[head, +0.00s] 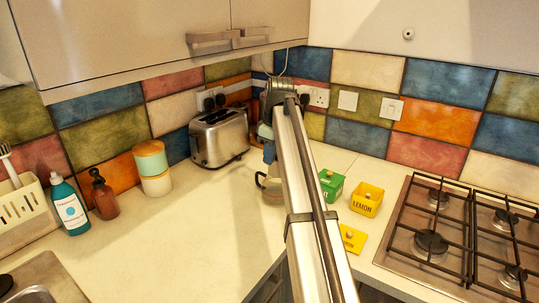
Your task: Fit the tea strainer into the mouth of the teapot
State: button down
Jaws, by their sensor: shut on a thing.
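A glass teapot (269,186) stands on the counter in front of the toaster, and its handle shows on the left. My arm hides most of it, including its mouth. My gripper (268,152) is partly visible behind my arm, pointing down just above the teapot. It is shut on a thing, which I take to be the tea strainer. The strainer itself is hidden, so I cannot tell its tilt or whether it touches the teapot.
A toaster (219,137) stands behind on the left. A green box (331,186), a yellow lemon tin (367,199) and a yellow lid (352,238) lie to the right, near the gas hob (432,246). The counter at front left is clear.

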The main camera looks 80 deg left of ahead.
notch_tip(320, 180, down, 8)
jog(key=shift+r, duration=0.15)
dwell(3.6)
jog(key=c, duration=1.2)
grip_release()
jog(key=shift+r, duration=0.1)
jog(key=r, duration=0.4)
jog(key=w+d+r, duration=0.1)
jog(key=r, duration=0.8)
jog(key=shift+w+d+r, duration=0.15)
jog(key=shift+w+r, duration=0.05)
jog(key=shift+w, duration=0.1)
